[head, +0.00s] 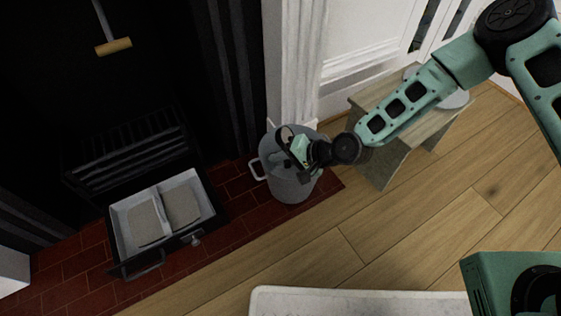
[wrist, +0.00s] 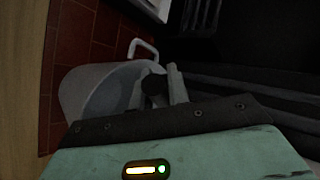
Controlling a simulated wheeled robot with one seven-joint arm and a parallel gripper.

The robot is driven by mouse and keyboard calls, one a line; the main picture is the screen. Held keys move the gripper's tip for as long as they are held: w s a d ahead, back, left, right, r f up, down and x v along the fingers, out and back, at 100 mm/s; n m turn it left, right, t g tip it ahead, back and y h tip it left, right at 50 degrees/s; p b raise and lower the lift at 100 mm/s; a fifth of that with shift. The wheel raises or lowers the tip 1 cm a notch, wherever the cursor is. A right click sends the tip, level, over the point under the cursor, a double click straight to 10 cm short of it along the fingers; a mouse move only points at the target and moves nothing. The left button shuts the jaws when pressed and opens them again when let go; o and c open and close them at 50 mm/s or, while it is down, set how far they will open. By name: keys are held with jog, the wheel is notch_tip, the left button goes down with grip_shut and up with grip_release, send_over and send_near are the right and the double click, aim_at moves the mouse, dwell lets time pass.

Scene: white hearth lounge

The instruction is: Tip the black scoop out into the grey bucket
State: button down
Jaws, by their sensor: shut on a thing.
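The grey bucket (head: 292,188) stands on the red brick hearth, with a light handle loop on its left side. My gripper (head: 291,152) is over the bucket's mouth in the head view. It is shut on the black scoop, whose round dark end (wrist: 153,90) shows between the fingers in the wrist view. The bucket (wrist: 88,92) lies behind and below the fingers there. Most of the scoop is hidden by my gripper or lost against dark surroundings. I cannot tell its tilt or whether anything is in it.
An open pan (head: 120,222) with grey ash-like contents sits on the hearth at left, before a black grate (head: 135,160). A wooden stool (head: 385,160) stands right of the bucket under my arm.

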jog(key=shift+s+d+f+t+y+b, duration=0.1)
jog(key=shift+d+f+t+y+b, duration=0.15)
jog(key=shift+y+b, duration=1.05)
jog(key=shift+d+f+t+y+b, duration=0.15)
jog(key=shift+d+f+y+b, duration=0.1)
jog(key=shift+b, duration=2)
jog(key=shift+s+d+f+t+y+b, duration=0.2)
jog(key=shift+y+b, duration=0.65)
jog(key=shift+b, duration=1.55)
jog(key=shift+w+d+f+t+y+b, duration=0.2)
jog(key=shift+y+b, duration=0.6)
jog(key=shift+b, duration=1.55)
